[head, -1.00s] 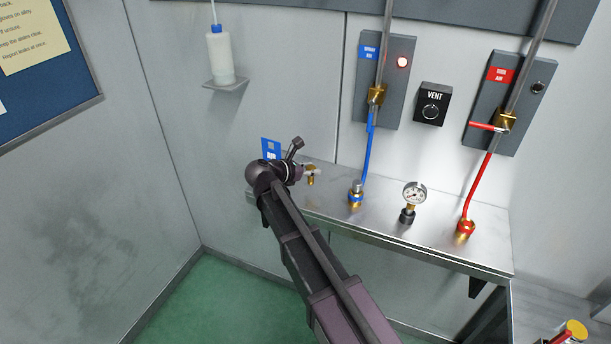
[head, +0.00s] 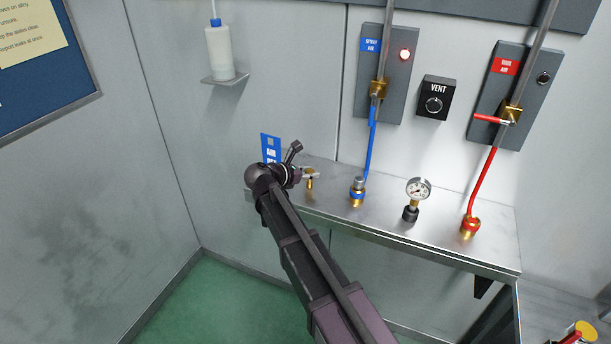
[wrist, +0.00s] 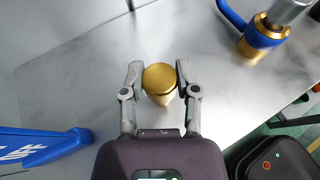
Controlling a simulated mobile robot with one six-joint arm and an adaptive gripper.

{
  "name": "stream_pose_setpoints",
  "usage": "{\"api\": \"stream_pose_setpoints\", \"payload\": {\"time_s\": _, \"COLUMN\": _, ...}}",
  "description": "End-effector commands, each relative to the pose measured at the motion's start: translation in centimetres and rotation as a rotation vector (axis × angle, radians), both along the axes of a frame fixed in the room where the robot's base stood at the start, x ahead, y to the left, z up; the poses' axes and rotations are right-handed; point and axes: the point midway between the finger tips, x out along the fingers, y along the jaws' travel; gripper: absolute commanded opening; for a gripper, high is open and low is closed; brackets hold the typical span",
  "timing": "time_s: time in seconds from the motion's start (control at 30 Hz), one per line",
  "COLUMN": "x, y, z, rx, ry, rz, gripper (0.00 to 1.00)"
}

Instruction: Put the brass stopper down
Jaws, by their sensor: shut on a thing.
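The brass stopper (wrist: 159,80) is between the two fingers of my gripper (wrist: 160,76) in the wrist view, with its round flat top facing the camera. My gripper is shut on it over the steel shelf (wrist: 85,80). In the head view the brass stopper (head: 310,184) shows small at the left part of the shelf (head: 440,245), beside my gripper (head: 312,174). I cannot tell whether its lower end touches the shelf.
A blue-collared brass fitting (head: 357,192) stands right of the stopper and also shows in the wrist view (wrist: 264,35). A pressure gauge (head: 418,190) and a red-collared fitting (head: 470,226) stand further right. A blue sign (head: 270,149) stands at the shelf's left end.

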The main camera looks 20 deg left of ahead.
Motion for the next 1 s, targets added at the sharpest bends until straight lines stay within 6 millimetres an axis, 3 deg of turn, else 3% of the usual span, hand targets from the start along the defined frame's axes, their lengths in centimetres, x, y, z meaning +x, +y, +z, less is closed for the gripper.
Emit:
{"api": "stream_pose_setpoints", "payload": {"time_s": 0.43, "x": 0.02, "y": -0.04, "z": -0.38, "rx": 0.0, "ry": 0.0, "rz": 0.0, "gripper": 0.0}}
{"api": "stream_pose_setpoints", "payload": {"time_s": 0.47, "x": 0.02, "y": -0.04, "z": -0.31, "rx": 0.0, "ry": 0.0, "rz": 0.0, "gripper": 0.46}}
{"api": "stream_pose_setpoints", "payload": {"time_s": 0.57, "x": 0.03, "y": -0.05, "z": -0.25, "rx": 0.0, "ry": 0.0, "rz": -0.001, "gripper": 0.75}}
{"api": "stream_pose_setpoints", "payload": {"time_s": 1.0, "x": 0.03, "y": -0.05, "z": -0.18, "rx": 0.0, "ry": 0.0, "rz": -0.001, "gripper": 0.75}}
